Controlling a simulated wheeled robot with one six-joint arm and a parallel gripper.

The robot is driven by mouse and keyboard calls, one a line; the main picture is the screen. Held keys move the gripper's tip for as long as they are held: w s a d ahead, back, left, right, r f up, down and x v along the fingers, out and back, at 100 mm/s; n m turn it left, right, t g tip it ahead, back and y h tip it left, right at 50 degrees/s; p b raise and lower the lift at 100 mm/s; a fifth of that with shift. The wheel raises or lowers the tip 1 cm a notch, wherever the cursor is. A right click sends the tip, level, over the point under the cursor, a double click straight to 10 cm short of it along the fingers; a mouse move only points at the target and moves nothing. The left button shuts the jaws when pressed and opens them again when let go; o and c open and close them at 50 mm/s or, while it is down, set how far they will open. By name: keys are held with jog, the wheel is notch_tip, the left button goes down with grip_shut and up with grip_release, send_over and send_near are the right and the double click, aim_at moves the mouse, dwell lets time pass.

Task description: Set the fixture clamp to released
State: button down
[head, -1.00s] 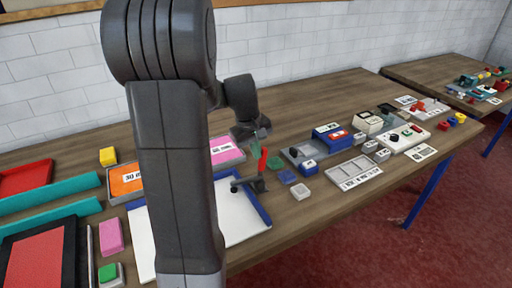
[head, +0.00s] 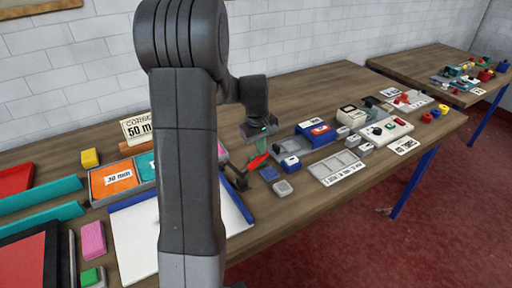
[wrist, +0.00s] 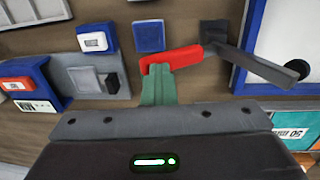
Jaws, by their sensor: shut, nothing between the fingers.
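The fixture clamp has a red handle (head: 257,162) on a dark lever and base (head: 240,180), at the right edge of the white board with blue edges (head: 140,240). In the wrist view the red handle (wrist: 172,57) lies roughly sideways, and its dark lever (wrist: 265,62) runs right to the board's blue edge. My gripper (head: 262,145) is shut and empty. In the wrist view its green fingertips (wrist: 159,75) are right at the handle's left part and seem to touch it. The clamp's far side is partly hidden.
A small blue block (head: 270,173), a grey block (head: 283,188) and a blue-and-white block (head: 290,163) lie close to the right of the clamp. A grey tray (head: 337,167) stands farther right. Orange and teal bins (head: 113,179) are behind the board.

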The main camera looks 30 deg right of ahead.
jog(key=shift+s+d+f, duration=0.2)
jog(key=shift+s+f, duration=0.05)
jog(key=shift+f, duration=0.3)
jog(key=shift+r, duration=0.1)
jog(key=r+p, duration=0.1)
jog(key=r, duration=0.1)
jog(key=a+r+p, duration=0.1)
jog(key=r, duration=0.1)
jog(key=shift+a+r, duration=0.1)
jog(key=shift+r, duration=0.25)
jog(key=d+r+b, duration=0.1)
jog(key=d+r, duration=0.4)
jog(key=r, duration=0.2)
jog(key=shift+w+d+r, duration=0.15)
jog(key=shift+w, duration=0.25)
jog(key=a+f, duration=0.2)
jog(key=f, duration=0.1)
jog(key=a+f+p, duration=0.1)
jog(key=a+f, duration=0.2)
jog(key=shift+s+a+f, duration=0.1)
jog(key=shift+s, duration=0.1)
notch_tip(320, 180, down, 4)
jog(key=shift+r+b, duration=0.2)
jog(key=shift+b, duration=0.3)
jog(key=shift+d+f, duration=0.3)
